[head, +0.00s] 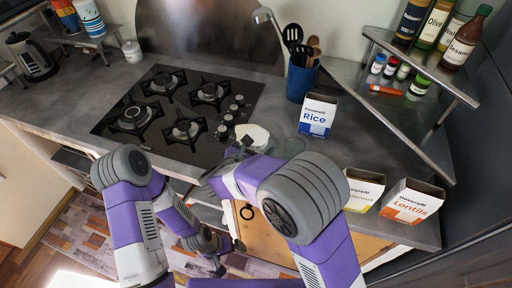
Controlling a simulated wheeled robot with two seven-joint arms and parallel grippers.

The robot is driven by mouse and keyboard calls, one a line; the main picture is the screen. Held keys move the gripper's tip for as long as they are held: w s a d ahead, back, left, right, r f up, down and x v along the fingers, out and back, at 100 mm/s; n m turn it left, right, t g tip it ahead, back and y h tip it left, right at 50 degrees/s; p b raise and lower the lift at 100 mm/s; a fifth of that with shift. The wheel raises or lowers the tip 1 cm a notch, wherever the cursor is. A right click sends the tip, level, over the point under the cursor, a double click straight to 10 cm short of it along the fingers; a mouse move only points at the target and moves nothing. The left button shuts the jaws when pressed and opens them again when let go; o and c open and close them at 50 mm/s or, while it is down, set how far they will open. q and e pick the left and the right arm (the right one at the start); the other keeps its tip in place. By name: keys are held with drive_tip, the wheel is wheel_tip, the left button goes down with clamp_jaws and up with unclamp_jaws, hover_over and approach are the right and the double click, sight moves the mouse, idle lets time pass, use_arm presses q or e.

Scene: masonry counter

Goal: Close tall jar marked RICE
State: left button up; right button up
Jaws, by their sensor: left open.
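A white round lid-like piece (253,136) is at the counter's front, right of the hob. A clear glass jar (286,147) stands just to its right, its lower part hidden behind my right arm. I cannot read any RICE marking on it. My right gripper (240,149) is at the near left edge of the white piece, partly hidden by its own arm; I cannot tell whether it touches or holds it. My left gripper (230,257) is open and apart from the jar, low in front of the counter.
A Rice box (318,114) stands behind the jar, with a blue utensil pot (301,82) further back. A couscous box (364,188) and a Lentils box (411,201) stand at the right. The black gas hob (180,110) is left. A corner shelf (420,66) holds bottles.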

drive_tip(key=shift+f, duration=0.15)
drive_tip(key=o, duration=1.8)
drive_tip(key=shift+o, duration=0.2)
drive_tip(key=shift+s+a+r, duration=0.25)
drive_tip(key=shift+s+r, duration=0.05)
drive_tip(key=shift+r, duration=0.05)
drive_tip(key=p+v, duration=0.1)
drive_tip(key=v, duration=1)
drive_tip(key=shift+s, duration=0.15)
